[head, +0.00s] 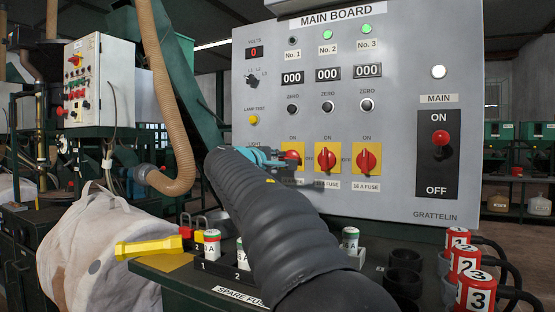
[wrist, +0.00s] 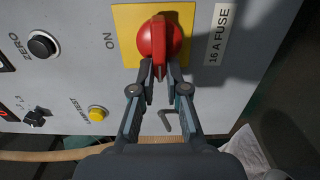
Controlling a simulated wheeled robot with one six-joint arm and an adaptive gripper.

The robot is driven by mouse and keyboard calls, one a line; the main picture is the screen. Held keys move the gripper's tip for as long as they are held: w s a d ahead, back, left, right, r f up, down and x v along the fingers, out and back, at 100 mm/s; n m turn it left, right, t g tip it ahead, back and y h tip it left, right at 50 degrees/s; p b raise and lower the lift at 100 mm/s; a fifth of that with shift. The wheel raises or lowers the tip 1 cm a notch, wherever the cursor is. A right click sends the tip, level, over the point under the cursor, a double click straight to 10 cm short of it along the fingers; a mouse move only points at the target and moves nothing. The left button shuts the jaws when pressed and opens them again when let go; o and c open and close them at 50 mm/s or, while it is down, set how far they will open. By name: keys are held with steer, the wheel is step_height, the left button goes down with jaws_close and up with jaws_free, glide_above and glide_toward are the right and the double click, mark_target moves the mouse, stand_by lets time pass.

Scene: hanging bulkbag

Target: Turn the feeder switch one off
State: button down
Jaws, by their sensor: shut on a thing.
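Feeder switch one (head: 292,155) is a red rotary knob on a yellow plate at the left of a row of three, mostly hidden by my arm in the head view. In the wrist view the red knob (wrist: 151,37) is clear, with "ON" and "16 A FUSE" beside its plate. Its raised handle lies sideways on the board, at right angles to the ON direction. My gripper (wrist: 160,74) is shut on the handle's near end. In the head view my gripper (head: 283,157) reaches the knob from the left. Lamp No. 1 (head: 292,40) is dark.
Switches two (head: 325,158) and three (head: 367,159) stand upright toward ON, with green lamps lit above. The red MAIN knob (head: 440,139) is at the right. Fuses (head: 212,243) and a yellow-handled tool (head: 148,247) are on the ledge below. A hose (head: 163,100) hangs left.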

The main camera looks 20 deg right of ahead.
steer(key=c, duration=1.2)
jaws_free()
steer(key=v, duration=1.2)
